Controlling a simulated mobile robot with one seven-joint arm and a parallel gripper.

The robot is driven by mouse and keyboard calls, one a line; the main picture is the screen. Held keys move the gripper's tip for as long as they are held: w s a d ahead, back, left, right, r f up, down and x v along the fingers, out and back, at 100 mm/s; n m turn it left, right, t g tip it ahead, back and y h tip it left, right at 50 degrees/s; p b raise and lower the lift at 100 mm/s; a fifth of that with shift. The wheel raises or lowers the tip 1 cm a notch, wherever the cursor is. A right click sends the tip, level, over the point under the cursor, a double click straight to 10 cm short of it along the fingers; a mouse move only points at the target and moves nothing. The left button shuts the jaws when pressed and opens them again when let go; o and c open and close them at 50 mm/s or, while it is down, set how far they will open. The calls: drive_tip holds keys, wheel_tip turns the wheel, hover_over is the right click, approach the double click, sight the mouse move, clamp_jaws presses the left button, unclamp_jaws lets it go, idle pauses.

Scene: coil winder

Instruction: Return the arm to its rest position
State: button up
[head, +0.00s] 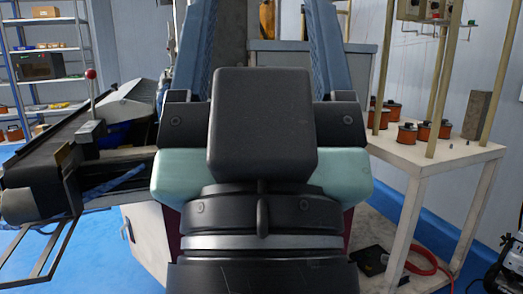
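A large dark grey and teal body fills the middle of the head view and seems to be part of my own arm. No fingers or fingertips of my gripper show, so I cannot see its opening or whether it holds anything. What lies directly behind this body is hidden.
On the left is a dark, sloping machine bed (60,150) with a red-knobbed lever (91,88). A metal shelf unit (48,51) stands behind it. On the right, a pale table (430,154) carries several copper-coloured spools (407,134).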

wheel_tip(320, 180, up, 38)
drive_tip(key=p, duration=3.5)
drive_tip(key=shift+w+f, duration=0.2)
drive_tip(key=shift+w, duration=0.05)
